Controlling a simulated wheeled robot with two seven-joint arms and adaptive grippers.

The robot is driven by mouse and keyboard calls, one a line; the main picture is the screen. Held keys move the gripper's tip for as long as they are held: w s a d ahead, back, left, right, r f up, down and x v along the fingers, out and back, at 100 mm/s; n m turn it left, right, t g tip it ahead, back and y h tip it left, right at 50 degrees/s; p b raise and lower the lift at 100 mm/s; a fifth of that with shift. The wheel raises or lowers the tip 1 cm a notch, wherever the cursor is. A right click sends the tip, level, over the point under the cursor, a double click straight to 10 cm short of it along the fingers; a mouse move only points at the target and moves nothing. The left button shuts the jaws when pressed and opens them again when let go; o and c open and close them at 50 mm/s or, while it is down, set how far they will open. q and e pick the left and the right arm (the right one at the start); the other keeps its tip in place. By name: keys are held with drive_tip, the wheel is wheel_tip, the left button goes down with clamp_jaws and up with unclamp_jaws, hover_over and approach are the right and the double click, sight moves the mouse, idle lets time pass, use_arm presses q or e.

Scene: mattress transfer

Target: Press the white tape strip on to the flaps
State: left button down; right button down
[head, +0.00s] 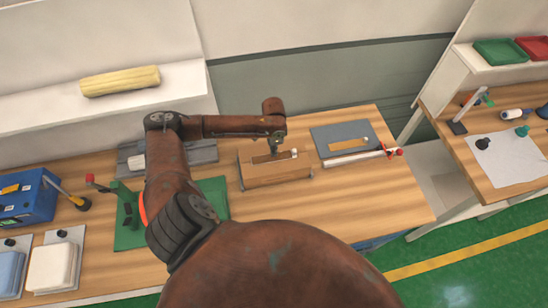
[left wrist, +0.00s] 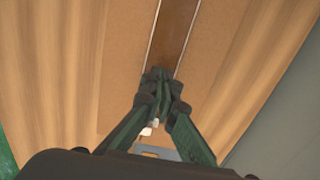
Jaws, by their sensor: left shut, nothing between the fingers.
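A brown cardboard box (head: 278,176) sits on the wooden table, its top flaps facing up. In the left wrist view the two light-brown flaps (left wrist: 112,60) lie either side of a darker brown band (left wrist: 178,30) with pale edges. My left gripper (head: 275,151) points down at the top of the box. Its fingertips (left wrist: 160,76) are shut and empty, over the band; I cannot tell whether they touch it. A small white piece (head: 294,152) shows at the right end of the box top. I cannot make out a whole white tape strip on the flaps. My right gripper is not in view.
A grey board (head: 327,134) with a long white bar (head: 345,160) along its front lies right of the box. A green mat (head: 213,196) and a blue box (head: 38,206) are to the left. The table front right of the box is clear.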

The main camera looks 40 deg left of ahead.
use_arm(q)
drive_tip(key=shift+f, duration=0.45)
drive_tip(key=shift+f, duration=0.55)
drive_tip(key=shift+r, duration=0.15)
idle(0.7)
drive_tip(key=shift+r+p, duration=0.75)
drive_tip(key=shift+p, duration=0.05)
wheel_tip(320, 180, up, 3)
drive_tip(key=p, duration=0.3)
drive_tip(key=shift+f, duration=0.15)
wheel_tip(320, 180, up, 3)
drive_tip(key=p, duration=0.3)
drive_tip(key=shift+f, duration=0.25)
drive_tip(key=shift+d, duration=0.1)
